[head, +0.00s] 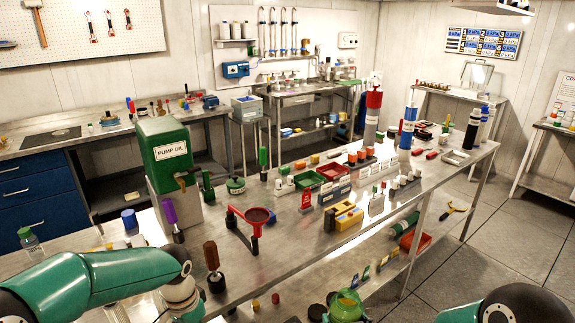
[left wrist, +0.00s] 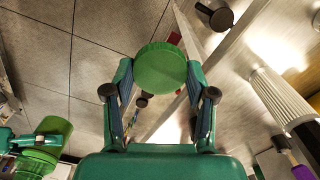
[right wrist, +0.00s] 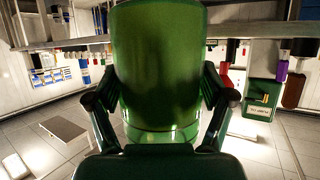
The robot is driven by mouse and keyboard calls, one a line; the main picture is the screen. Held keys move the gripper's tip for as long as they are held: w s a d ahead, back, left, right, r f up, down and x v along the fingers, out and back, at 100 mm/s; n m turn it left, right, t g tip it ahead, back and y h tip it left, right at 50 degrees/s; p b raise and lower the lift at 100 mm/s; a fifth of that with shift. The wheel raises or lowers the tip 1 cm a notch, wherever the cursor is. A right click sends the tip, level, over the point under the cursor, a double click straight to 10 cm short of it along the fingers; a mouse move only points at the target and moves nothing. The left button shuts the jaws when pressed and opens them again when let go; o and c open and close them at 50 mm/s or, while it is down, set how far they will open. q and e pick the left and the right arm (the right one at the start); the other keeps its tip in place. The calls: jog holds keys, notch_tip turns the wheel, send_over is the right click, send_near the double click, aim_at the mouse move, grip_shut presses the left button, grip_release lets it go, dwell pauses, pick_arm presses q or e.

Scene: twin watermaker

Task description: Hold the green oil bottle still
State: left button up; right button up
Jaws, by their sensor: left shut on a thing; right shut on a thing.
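The green oil bottle (head: 346,303) shows at the bottom edge of the head view, in front of the bench. My right gripper (right wrist: 160,130) is shut on its body, which fills the middle of the right wrist view. The bottle also shows at the lower left of the left wrist view (left wrist: 38,150). My left gripper (left wrist: 160,90) is shut on a round green cap (left wrist: 160,68), apart from the bottle. In the head view my left arm reaches in from the left; its fingers cannot be made out there.
The steel bench (head: 290,240) carries a green pump oil box (head: 165,150), a red funnel holder (head: 255,217), a yellow block (head: 345,215) and a brown-handled tool (head: 212,260). A lower shelf holds a red tray (head: 415,243).

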pick_arm(q)
jog(key=n, duration=0.1)
jog(key=w+n, duration=0.1)
jog(key=n, duration=0.1)
jog(key=w+d+n, duration=0.1)
jog(key=shift+w+f+n, duration=0.2)
jog(key=shift+f+n, duration=0.1)
jog(key=shift+f, duration=0.05)
jog(key=shift+w+n, duration=0.15)
jog(key=shift+n, duration=0.55)
pick_arm(e)
jog(key=shift+m+h, duration=0.7)
jog(key=shift+h, duration=0.1)
jog(key=d, duration=0.4)
jog(key=d+r, duration=0.1)
jog(key=shift+d, duration=0.4)
jog(key=s+a+f+n+g+y, duration=0.1)
jog(key=s+a+n+y, duration=0.3)
jog(key=a, duration=0.3)
jog(key=s+a+n+g+y, duration=0.2)
jog(key=s+a+n+y, duration=0.2)
jog(key=a, duration=0.4)
jog(key=shift+s+a+f+y, duration=0.2)
jog(key=shift+s+f+y, duration=0.2)
jog(key=shift+s, duration=0.1)
